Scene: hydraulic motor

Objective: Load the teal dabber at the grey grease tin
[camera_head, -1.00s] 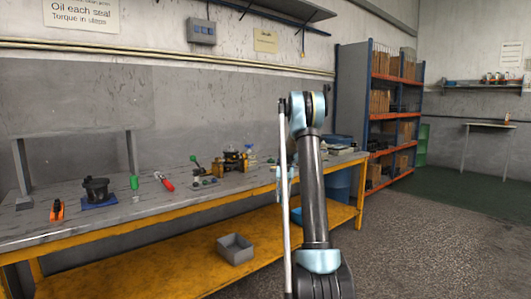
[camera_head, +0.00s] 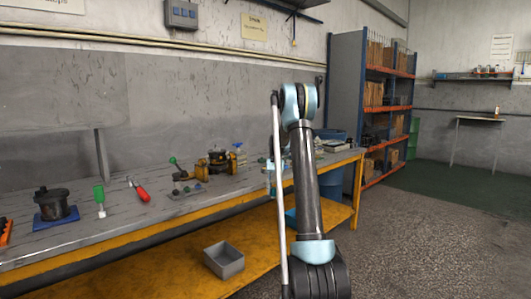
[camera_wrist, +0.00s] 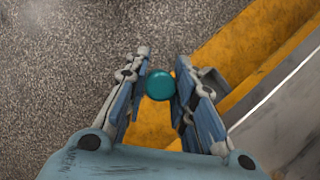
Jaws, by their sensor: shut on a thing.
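The teal dabber (camera_wrist: 160,85) shows as a round teal end between the fingers in the wrist view. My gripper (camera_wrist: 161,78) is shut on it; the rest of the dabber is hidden. In the head view my gripper (camera_head: 270,178) is mostly hidden by my arm, near the bench's front edge. The wrist view has the floor and the bench's front edge below and beside the gripper. I cannot pick out the grey grease tin for certain among the things on the bench.
The long bench (camera_head: 160,224) has a yellow frame. On it are a dark pot (camera_head: 57,205) on a blue base, a green-handled tool (camera_head: 99,195), red-handled pliers (camera_head: 141,193) and a brass assembly (camera_head: 218,160). A grey bin (camera_head: 224,260) is on the lower shelf. Floor at right is clear.

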